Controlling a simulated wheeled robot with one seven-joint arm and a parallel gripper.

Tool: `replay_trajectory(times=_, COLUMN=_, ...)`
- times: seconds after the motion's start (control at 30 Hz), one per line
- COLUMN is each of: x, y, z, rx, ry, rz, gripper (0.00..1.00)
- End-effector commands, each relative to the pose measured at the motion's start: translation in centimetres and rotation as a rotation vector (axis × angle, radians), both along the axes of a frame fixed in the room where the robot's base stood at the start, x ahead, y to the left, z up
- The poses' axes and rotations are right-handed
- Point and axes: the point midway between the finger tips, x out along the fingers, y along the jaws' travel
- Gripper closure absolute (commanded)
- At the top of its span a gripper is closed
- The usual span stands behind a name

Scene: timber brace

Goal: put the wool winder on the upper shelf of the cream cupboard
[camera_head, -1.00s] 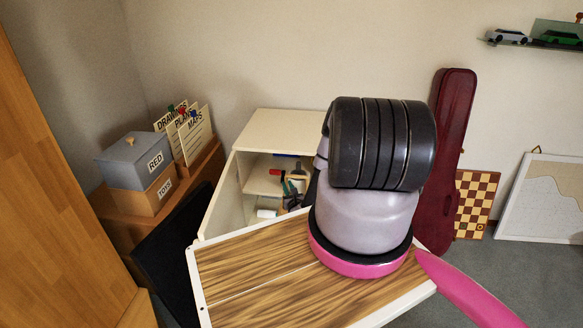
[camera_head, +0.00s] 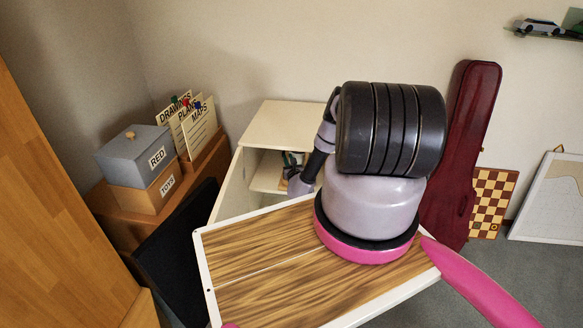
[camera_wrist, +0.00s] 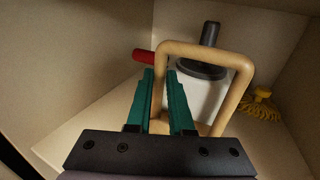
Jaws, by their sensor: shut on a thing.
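The wool winder appears to be the white body (camera_wrist: 205,97) with a dark disc, an upright dark post and a tan loop (camera_wrist: 243,75) in the wrist view. My gripper (camera_wrist: 163,78) is shut on the loop's left leg, between its teal fingers. A red handle sticks out behind them; I cannot tell whether it belongs to the winder. The cream cupboard (camera_head: 285,125) stands open at the back, with its upper shelf (camera_head: 264,179) visible. My gripper reaches into its upper part. My arm hides much of the interior, and contact between winder and shelf is unclear.
A yellow stringy item (camera_wrist: 262,106) lies right of the winder, near the cupboard wall. A wood-grain panel with a white edge (camera_head: 197,250) is in front of the cupboard. Labelled boxes (camera_head: 134,160) stand left; a dark red instrument case (camera_head: 472,130) stands right.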

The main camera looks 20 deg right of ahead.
Motion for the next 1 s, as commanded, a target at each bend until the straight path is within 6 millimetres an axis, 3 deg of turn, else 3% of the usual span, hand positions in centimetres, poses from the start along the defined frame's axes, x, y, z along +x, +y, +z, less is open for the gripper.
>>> replay_trajectory(times=0.13, x=2.6, y=-0.5, z=0.2, rx=-0.002, ry=-0.006, rz=-0.002, gripper=1.00)
replay_trajectory(times=0.43, x=4.6, y=-1.0, z=0.3, rx=-0.002, ry=-0.005, rz=-0.002, gripper=1.00)
replay_trajectory(times=0.7, x=7.7, y=-1.6, z=0.3, rx=-0.002, ry=-0.006, rz=-0.002, gripper=1.00)
replay_trajectory(times=1.0, x=7.5, y=-1.6, z=-1.3, rx=-0.002, ry=-0.004, rz=-0.002, gripper=1.00)
